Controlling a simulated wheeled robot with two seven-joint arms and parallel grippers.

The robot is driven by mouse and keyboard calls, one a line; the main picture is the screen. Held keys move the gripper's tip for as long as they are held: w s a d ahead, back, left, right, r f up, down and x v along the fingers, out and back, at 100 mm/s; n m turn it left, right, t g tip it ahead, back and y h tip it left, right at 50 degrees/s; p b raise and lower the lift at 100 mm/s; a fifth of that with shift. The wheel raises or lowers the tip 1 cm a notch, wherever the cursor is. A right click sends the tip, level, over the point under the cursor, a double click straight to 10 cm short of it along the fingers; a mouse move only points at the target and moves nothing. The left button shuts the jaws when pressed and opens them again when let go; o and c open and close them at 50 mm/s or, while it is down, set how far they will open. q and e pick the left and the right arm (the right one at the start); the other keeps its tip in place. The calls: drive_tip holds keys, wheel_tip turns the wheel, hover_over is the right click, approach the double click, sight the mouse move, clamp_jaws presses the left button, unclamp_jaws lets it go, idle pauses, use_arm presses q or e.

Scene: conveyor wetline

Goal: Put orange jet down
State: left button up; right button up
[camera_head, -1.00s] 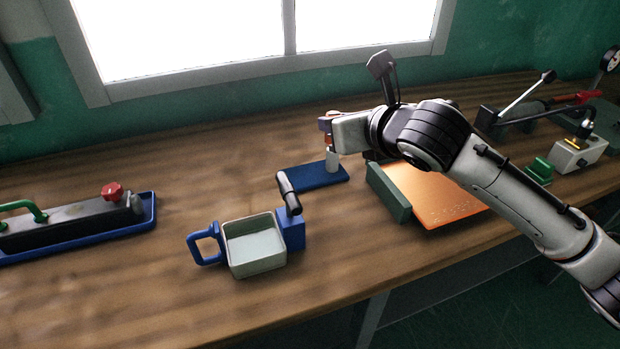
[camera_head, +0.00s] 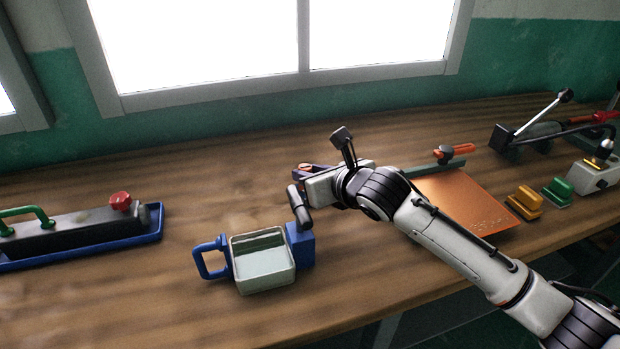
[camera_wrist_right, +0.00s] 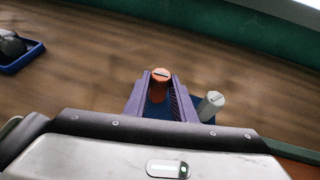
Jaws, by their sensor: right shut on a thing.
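A light grey jet (camera_wrist_right: 211,104) stands just right of the fingers, on or beside the blue pad (camera_wrist_right: 203,117). The pad is mostly hidden by the gripper, so I cannot tell whether the orange jet touches it. My left gripper is not in view.
A grey basin (camera_head: 263,284) with a blue handle and blue stand (camera_head: 301,245) sits in front. A blue tray (camera_head: 156,218) is at left. A copper plate (camera_head: 470,205), yellow block (camera_head: 525,202) and green block (camera_head: 558,191) lie right. Bench behind the basin's left is clear.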

drive_tip(key=shift+f, duration=0.5)
drive_tip(key=shift+f, duration=0.15)
drive_tip(key=o, duration=1)
drive_tip(key=shift+s+d+r, duration=0.15)
drive_tip(key=shift+s+r, duration=0.15)
drive_tip(key=v, duration=1.1)
drive_tip(key=shift+s+d+p, duration=0.1)
drive_tip(key=shift+p, duration=0.3)
